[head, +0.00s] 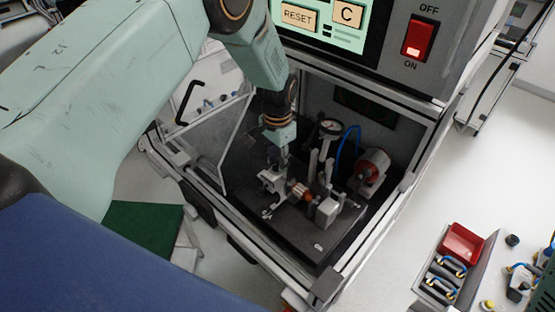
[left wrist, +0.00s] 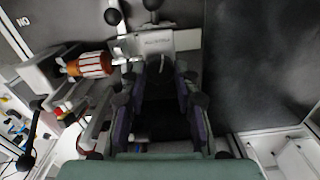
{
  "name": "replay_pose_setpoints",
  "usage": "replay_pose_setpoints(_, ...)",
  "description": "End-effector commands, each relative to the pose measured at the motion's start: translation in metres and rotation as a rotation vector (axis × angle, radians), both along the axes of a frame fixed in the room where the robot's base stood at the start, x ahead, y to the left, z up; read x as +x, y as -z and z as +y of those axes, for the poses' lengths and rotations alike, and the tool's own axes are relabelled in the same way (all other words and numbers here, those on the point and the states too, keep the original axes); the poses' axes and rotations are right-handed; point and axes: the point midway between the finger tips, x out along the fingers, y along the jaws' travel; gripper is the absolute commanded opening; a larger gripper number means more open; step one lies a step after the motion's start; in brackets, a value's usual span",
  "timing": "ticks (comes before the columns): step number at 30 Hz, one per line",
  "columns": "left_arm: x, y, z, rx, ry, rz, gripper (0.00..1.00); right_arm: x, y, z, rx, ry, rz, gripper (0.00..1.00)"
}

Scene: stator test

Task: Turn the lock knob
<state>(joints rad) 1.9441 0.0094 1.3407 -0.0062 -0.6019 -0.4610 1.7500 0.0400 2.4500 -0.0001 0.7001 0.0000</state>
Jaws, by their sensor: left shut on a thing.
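My left gripper (head: 278,158) reaches down into the open test chamber, above a light metal clamp fixture (head: 271,183). In the left wrist view its two dark purple fingers (left wrist: 160,68) close in at the labelled metal block (left wrist: 160,42) of the fixture. The gripper is shut on what appears to be the lock knob, which is mostly hidden between the fingertips; I cannot tell its turn angle. The orange-and-white stator (left wrist: 90,65) lies beside the fingers in the left wrist view, and also shows in the head view (head: 299,191). My right gripper is not in view.
A clear door (head: 222,140) stands open at the chamber's left. A dial gauge (head: 330,127), a blue hose (head: 349,147) and a red motor-like part (head: 373,165) stand close right of the gripper. A red power switch (head: 418,38) sits above. Bare black plate (left wrist: 258,60) lies right.

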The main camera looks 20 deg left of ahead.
Motion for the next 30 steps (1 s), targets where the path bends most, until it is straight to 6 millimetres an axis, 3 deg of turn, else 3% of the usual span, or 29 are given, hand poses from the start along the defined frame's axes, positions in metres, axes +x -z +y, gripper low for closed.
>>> replay_pose_setpoints(30,-0.0032,0.0022,-0.0002,0.003,-0.907,0.008,0.0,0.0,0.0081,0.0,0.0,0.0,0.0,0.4)
